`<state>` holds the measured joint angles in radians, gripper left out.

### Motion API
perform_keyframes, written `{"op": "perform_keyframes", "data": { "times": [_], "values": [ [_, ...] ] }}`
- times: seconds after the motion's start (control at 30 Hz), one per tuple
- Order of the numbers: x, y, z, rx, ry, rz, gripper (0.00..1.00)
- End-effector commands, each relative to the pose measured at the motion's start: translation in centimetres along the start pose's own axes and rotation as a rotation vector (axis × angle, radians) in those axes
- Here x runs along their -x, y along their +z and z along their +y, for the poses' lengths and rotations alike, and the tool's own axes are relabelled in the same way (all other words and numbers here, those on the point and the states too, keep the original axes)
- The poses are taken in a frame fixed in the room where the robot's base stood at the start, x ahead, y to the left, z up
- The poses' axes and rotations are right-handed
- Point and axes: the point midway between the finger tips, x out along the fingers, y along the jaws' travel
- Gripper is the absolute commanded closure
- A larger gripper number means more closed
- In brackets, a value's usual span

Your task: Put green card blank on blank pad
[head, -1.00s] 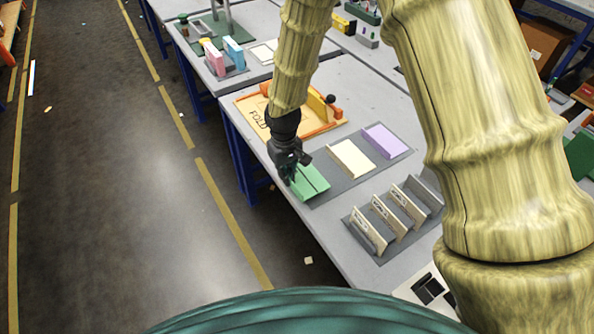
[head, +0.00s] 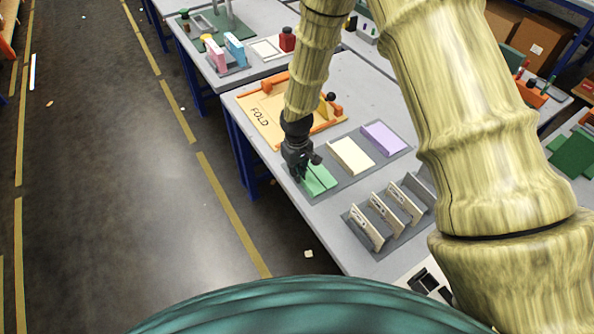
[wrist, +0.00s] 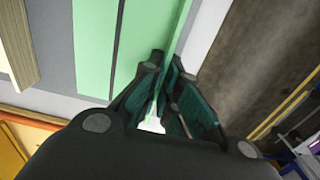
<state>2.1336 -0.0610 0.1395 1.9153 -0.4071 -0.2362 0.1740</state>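The green card blank (head: 321,178) lies at the near left end of a grey mat. My gripper (head: 299,179) is down at its left edge in the head view. In the wrist view, green surfaces (wrist: 95,40) fill the upper left, with a dark seam between two strips. A thin green edge runs down between my fingertips (wrist: 166,68). The fingers are close together on either side of that edge and look shut on it. The exact contact is partly hidden by the fingers. I cannot tell which surface is the blank pad.
Cream (head: 351,155) and purple (head: 382,138) blanks lie beside the green one. Upright cards stand in a grey rack (head: 391,226) nearer me. An orange board marked FOLD (head: 258,117) lies behind. The table's left edge is close to my gripper, with open floor beyond.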

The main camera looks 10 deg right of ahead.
Motion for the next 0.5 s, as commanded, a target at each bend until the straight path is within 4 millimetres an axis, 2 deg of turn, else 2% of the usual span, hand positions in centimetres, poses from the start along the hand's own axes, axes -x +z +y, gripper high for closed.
{"op": "perform_keyframes", "data": {
  "times": [0.27,0.3,0.4,0.5],
  "values": [
    [-0.4,0.02,-0.03,0.0,0.0,-0.001,1.0],
    [-0.3,0.02,-0.02,-0.001,0.0,-0.001,0.89],
    [-0.28,0.02,-0.02,-0.001,0.0,0.0,0.73],
    [-0.28,0.02,-0.02,-0.001,0.0,0.0,0.73]
  ]
}}
